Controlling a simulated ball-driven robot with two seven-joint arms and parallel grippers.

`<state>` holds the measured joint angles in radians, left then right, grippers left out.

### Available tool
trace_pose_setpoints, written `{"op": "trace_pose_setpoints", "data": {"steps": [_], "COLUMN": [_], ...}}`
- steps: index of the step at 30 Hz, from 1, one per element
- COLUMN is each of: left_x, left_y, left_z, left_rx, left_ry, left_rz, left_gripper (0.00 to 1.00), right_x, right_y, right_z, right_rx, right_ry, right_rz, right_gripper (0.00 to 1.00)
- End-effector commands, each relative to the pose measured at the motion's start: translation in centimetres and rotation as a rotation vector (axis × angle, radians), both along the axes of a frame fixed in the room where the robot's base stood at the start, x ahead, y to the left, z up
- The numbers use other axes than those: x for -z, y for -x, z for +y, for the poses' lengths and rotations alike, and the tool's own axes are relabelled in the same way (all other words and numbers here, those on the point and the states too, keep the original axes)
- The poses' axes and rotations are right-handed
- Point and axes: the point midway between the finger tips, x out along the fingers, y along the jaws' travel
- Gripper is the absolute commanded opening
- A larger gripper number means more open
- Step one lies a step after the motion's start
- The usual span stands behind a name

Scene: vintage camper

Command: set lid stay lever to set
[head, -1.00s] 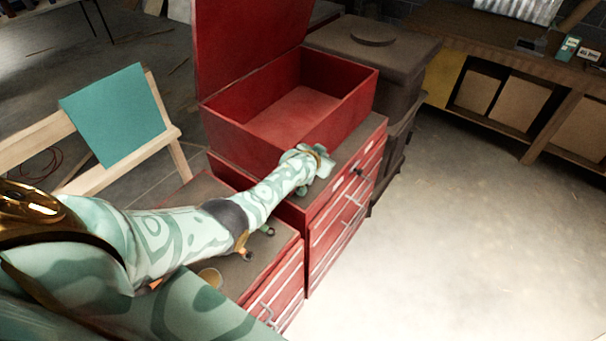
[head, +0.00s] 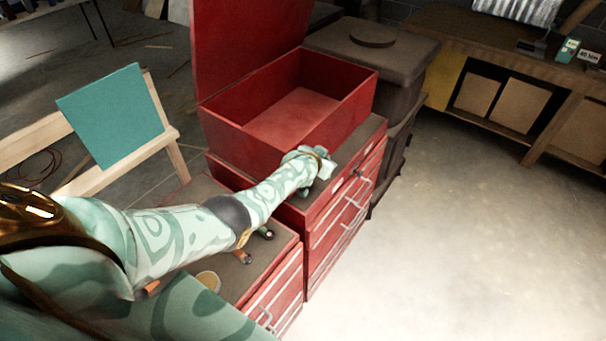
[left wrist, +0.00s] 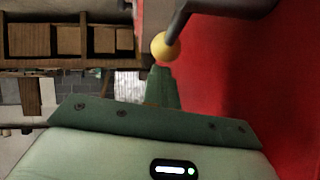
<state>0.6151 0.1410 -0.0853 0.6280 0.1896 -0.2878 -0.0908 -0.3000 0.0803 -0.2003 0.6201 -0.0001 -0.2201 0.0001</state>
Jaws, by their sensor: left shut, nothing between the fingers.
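The lid stay lever (left wrist: 182,22) shows in the left wrist view as a dark bent rod with a yellow ball knob (left wrist: 165,47) on its end. I cannot make it out in the head view. My left gripper (left wrist: 163,82) is shut and empty, its green fingertips just below the knob in that view; I cannot tell whether they touch it. In the head view my left gripper (head: 326,167) is at the front right of the open red chest (head: 340,113), whose lid (head: 240,40) stands raised. My right gripper is not in view.
The chest sits on a red drawer cabinet (head: 322,235), with a lower cabinet (head: 277,290) in front. A dark bin (head: 395,55) stands behind. A wooden frame with a teal panel (head: 115,115) is at the left. Open concrete floor (head: 470,220) lies to the right.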

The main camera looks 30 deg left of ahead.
Motion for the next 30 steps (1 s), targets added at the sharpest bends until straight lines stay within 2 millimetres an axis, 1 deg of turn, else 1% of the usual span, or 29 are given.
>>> {"op": "trace_pose_setpoints", "data": {"steps": [2, 5, 9, 11, 12, 16, 21, 24, 30], "left_x": [-0.6, -1.9, -5.0, -5.7, -6.4, -8.0, -9.7, -10.3, -10.9], "left_y": [0.0, 0.0, 0.0, 1.1, 1.8, 3.8, 5.8, 6.6, 7.2], "left_z": [0.0, 0.0, 0.0, -0.2, -0.2, -0.5, -0.7, -0.8, -0.8], "left_rx": [0.0, -0.001, -0.001, 0.001, -0.001, -0.001, -0.001, -0.001, -0.002], "left_ry": [0.0, 0.001, 0.0, 0.001, 0.002, -0.001, -0.001, 0.0, 0.0], "left_rz": [0.0, 0.0, 0.0, 0.001, 0.0, 0.0, 0.0, 0.0, 0.0], "left_gripper": [0.0, 0.0, 0.0, 0.0, 0.0, 0.0, 0.0, 0.0, 0.0], "right_x": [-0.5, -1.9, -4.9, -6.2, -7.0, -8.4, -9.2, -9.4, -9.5], "right_y": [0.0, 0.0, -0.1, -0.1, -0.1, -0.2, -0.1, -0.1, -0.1], "right_z": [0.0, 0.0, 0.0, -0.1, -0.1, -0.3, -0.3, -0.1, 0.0], "right_rx": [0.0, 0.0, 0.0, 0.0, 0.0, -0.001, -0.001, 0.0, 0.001], "right_ry": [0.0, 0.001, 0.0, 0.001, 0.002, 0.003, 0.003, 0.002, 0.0], "right_rz": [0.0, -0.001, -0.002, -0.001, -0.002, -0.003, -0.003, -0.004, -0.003], "right_gripper": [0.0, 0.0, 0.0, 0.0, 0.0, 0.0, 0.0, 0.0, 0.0]}}
